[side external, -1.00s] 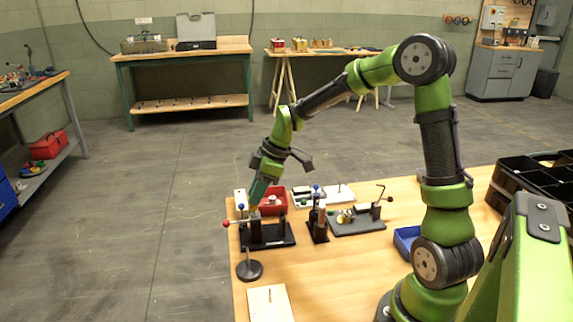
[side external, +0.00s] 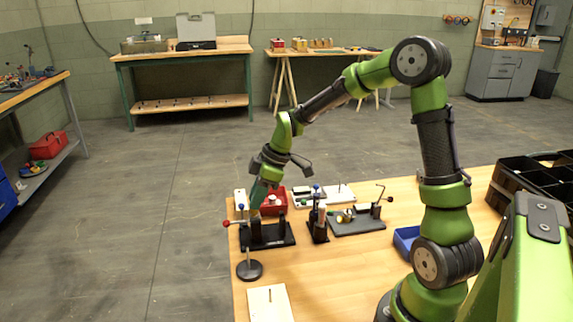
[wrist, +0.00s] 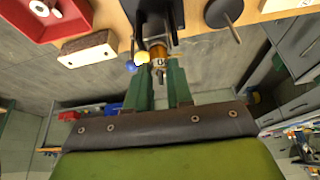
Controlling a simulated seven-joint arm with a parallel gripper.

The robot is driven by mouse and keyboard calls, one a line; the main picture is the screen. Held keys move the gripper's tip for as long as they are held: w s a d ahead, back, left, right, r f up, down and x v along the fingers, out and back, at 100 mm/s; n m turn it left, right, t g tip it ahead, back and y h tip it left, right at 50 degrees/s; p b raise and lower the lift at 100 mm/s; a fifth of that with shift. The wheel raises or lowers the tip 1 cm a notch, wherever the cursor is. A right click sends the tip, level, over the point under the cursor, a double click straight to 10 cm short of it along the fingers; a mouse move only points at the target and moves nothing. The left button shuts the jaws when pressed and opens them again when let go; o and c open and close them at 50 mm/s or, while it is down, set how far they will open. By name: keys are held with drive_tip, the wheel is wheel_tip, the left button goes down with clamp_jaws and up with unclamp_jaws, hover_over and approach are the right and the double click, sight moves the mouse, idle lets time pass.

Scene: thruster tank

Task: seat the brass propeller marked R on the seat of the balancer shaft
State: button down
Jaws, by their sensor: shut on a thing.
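My gripper (wrist: 160,80) is shut on a small brass piece (wrist: 157,53), taken as the brass propeller; a dark mark shows on its face, too small to read surely. In the side view my gripper (side external: 256,202) points down over the left end of a black stand (side external: 272,238), likely the balancer. The stand's dark body (wrist: 150,12) shows just beyond the brass piece in the wrist view. The shaft seat is hidden, and I cannot tell whether the piece touches it. A yellow round part (wrist: 141,57) sits beside the left fingertip.
A red bin (side external: 274,209) stands behind the black stand. A black post fixture (side external: 318,226) and a grey-based fixture (side external: 357,224) are to its right. A round-based post (side external: 249,269) and a pegged board (side external: 270,302) are in front. The table's middle is clear.

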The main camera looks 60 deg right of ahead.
drive_tip(key=c, duration=0.9)
unclamp_jaws()
drive_tip(key=v, duration=1.3)
drive_tip(key=w+a+v, duration=0.1)
drive_tip(key=v, duration=0.6)
drive_tip(key=shift+r, duration=0.6)
